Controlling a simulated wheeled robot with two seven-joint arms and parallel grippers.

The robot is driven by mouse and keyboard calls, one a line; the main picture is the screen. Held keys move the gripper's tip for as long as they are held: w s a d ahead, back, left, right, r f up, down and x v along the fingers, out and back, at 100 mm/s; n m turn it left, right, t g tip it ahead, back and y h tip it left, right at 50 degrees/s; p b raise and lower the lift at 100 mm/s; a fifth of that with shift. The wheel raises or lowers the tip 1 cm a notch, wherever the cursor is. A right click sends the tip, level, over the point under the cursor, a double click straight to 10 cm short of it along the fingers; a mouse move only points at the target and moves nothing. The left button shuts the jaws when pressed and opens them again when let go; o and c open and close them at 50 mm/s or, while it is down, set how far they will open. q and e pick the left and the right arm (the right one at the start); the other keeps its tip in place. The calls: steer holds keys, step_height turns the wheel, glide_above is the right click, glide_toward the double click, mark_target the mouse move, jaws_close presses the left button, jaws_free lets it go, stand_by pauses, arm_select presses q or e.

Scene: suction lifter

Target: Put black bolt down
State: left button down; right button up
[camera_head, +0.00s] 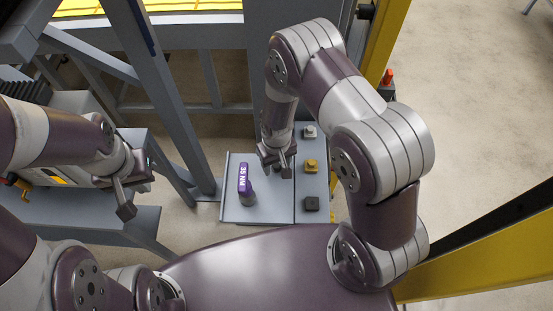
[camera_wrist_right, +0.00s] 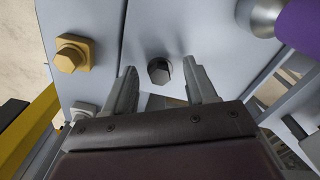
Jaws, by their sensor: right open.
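The black bolt (camera_wrist_right: 159,70) shows in the right wrist view on the bare grey plate, its hex head facing the camera. My right gripper (camera_head: 278,172) is open above the plate in the head view. In the wrist view its two fingers lie on either side of the bolt with a gap to each. I cannot tell how far the fingertips are above the plate. In the head view the bolt is hidden by the gripper. A dark square pad (camera_head: 311,203) lies on the right panel. My left gripper (camera_head: 124,207) is at the left, away from the plate; its jaw opening is unclear.
A yellow bolt (camera_head: 311,166) and a silver bolt (camera_head: 309,131) stand in a row on the right panel (camera_head: 318,185). A purple tool marked 35 NM (camera_head: 244,180) stands on the left plate (camera_head: 232,210). Grey frame posts (camera_head: 160,90) rise at the left.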

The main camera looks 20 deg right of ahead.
mark_target(280, 167)
steer(key=shift+w+r, duration=0.15)
steer(key=shift+r, duration=0.25)
step_height(280, 167, up, 12)
steer(key=b, duration=0.4)
steer(key=s+d+r+m+t, duration=0.1)
steer(key=s+d+r+m, duration=0.1)
steer(key=s+d+r, duration=0.6)
step_height(280, 167, down, 8)
steer(key=a+b, duration=0.1)
steer(key=b, duration=0.4)
steer(key=shift+s, duration=0.35)
steer(key=shift+a+r, duration=0.1)
